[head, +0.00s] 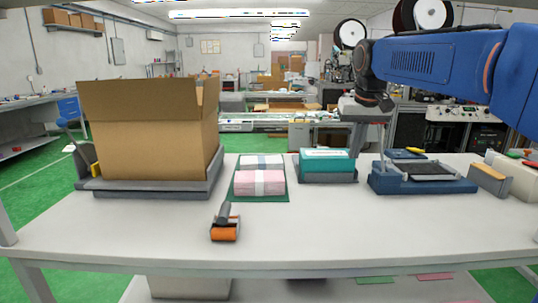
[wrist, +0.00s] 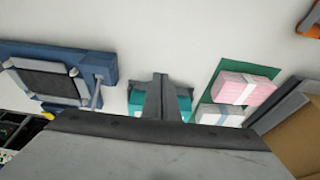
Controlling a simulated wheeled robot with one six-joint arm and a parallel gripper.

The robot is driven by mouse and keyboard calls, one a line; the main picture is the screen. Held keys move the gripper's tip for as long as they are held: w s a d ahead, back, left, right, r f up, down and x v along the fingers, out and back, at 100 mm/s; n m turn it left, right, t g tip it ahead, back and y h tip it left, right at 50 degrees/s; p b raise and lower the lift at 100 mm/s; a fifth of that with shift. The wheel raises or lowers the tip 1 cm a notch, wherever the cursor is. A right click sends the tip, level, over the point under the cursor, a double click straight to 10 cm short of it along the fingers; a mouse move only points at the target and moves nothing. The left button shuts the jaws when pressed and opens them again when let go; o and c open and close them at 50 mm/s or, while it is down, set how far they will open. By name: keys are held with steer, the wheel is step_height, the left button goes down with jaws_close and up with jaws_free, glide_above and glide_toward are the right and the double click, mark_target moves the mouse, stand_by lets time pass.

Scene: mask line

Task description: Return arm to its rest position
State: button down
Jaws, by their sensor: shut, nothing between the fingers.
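My blue arm (head: 430,62) reaches in from the right in the head view. My gripper (head: 372,104) hangs above the back of the table, between the teal box and the blue device. In the wrist view my gripper (wrist: 162,82) shows with its fingers together and nothing held. The white table (head: 290,235) lies below it. The teal box (head: 328,162) sits in a dark tray and is partly hidden behind the fingers in the wrist view (wrist: 140,101).
An open cardboard box (head: 150,148) stands at left. Pink and white bundles (head: 260,182) lie on a green mat (head: 246,197). An orange-roller tool (head: 225,232) lies in front. A blue device (head: 405,182) and pale boxes (head: 515,180) stand at right. The front right tabletop is clear.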

steer(key=s+d+f, duration=0.1)
steer(key=s+f, duration=0.6)
steer(key=s, duration=0.4)
steer(key=s+d+f+t, duration=0.1)
steer(key=s+d+f, duration=0.1)
steer(key=s+f, duration=0.6)
steer(key=s+d+f, duration=0.1)
steer(key=s+f, duration=0.7)
steer(key=s, duration=0.6)
steer(key=shift+s+d+f+t, duration=0.15)
steer(key=shift+s+d+t, duration=0.1)
steer(key=shift+d+t, duration=0.05)
